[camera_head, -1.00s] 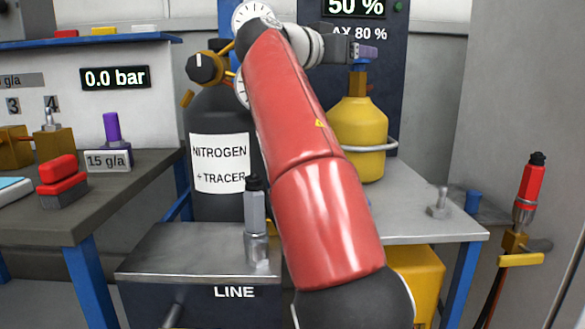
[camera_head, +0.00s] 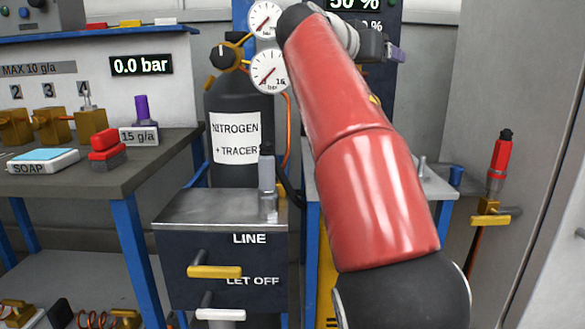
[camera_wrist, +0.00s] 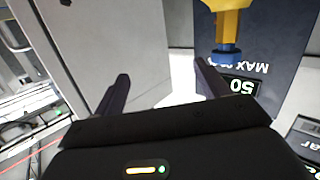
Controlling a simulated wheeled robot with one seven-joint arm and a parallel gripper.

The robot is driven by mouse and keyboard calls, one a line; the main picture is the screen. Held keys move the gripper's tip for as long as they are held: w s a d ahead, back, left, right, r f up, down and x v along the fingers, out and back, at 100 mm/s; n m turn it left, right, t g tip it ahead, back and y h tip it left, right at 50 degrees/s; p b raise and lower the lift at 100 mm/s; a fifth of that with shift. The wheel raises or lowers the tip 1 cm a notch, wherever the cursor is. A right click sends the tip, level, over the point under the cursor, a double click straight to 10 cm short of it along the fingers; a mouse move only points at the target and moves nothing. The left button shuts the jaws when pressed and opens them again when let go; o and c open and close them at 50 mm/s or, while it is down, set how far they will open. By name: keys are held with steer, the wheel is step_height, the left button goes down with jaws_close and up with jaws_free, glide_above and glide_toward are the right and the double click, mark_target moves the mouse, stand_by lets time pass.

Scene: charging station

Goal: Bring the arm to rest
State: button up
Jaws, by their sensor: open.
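My red arm crosses the head view from the lower right up to the top middle. My gripper (camera_head: 396,52) is at its far end, in front of the dark panel with the "50 %" display (camera_head: 355,4). In the wrist view my gripper (camera_wrist: 160,85) shows two dark fingers spread apart with nothing between them. The wrist view is tilted, with the panel's text upside down. A yellow thing with a blue end (camera_wrist: 227,40) shows beyond the fingers at the upper right, apart from them.
The black nitrogen cylinder (camera_head: 235,172) with gauges stands left of my arm. The LINE box (camera_head: 220,240) is in front of it. A workbench (camera_head: 90,180) with valves and soap is at left. A red-topped connector (camera_head: 500,155) hangs at right. My arm hides part of the right table.

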steer(key=s+d+f+n+g+y+p, duration=0.25)
steer(key=s+d+f+y, duration=0.4)
steer(key=f, duration=0.55)
steer(key=s+a+f+n+g+y+p, duration=0.1)
steer(key=s+a+f+n+g+y, duration=0.1)
steer(key=s+f, duration=1.1)
steer(key=s+a+f+n+g+y, duration=0.1)
steer(key=s+a+f+n+y, duration=0.2)
steer(key=s+f, duration=1)
steer(key=shift+s+a+f+n+g+p, duration=0.25)
steer(key=shift+s+a+n+g+p, duration=0.15)
steer(key=shift+a, duration=0.45)
